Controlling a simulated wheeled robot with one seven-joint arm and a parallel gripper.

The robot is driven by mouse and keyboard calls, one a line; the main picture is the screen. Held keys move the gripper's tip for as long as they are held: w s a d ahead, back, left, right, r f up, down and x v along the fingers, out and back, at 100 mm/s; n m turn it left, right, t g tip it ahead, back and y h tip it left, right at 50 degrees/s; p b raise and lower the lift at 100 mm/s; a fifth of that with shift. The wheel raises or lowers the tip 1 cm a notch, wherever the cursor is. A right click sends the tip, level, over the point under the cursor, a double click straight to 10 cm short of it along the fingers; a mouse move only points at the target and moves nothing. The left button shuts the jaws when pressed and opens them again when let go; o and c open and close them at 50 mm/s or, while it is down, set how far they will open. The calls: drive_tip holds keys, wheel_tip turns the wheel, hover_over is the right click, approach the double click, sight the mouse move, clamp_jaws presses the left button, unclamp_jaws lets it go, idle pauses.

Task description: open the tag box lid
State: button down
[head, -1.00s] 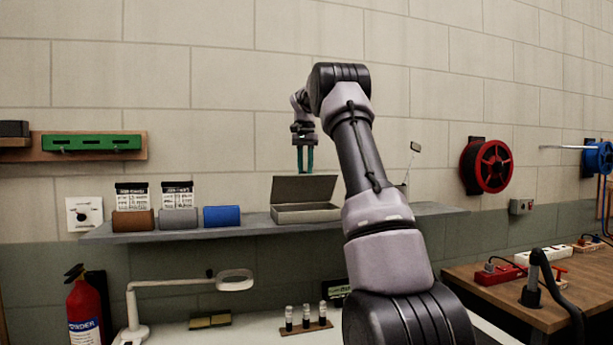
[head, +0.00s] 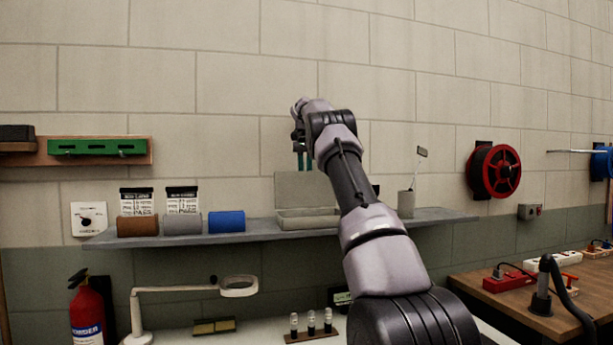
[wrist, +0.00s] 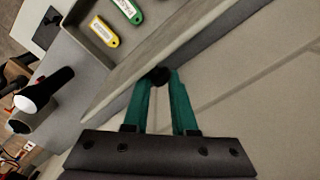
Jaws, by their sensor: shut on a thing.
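The grey tag box (head: 305,222) sits on the wall shelf, and its lid (head: 298,188) stands open, roughly upright at the back. In the wrist view the lid (wrist: 160,48) crosses as a slanted panel. A dark round knob (wrist: 158,75) is at its edge. My gripper (wrist: 161,82) has teal fingers closed on this knob. In the head view my gripper (head: 305,166) is at the top of the lid, partly hidden by my arm. Inside the box lie a yellow tag (wrist: 103,31) and a green tag (wrist: 128,10).
The wall is close behind. A magnifier lamp (head: 238,286) is below.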

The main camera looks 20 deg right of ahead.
drive_tip(key=shift+w+a+f, duration=0.25)
drive_tip(key=shift+a+f, duration=0.1)
drive_tip(key=shift+a, duration=0.15)
drive_tip(key=c, duration=0.6)
unclamp_jaws()
drive_tip(key=shift+w+a, duration=0.1)
drive_tip(key=shift+a, duration=0.05)
drive_tip(key=shift+d+r, duration=0.2)
drive_tip(key=shift+d, duration=0.15)
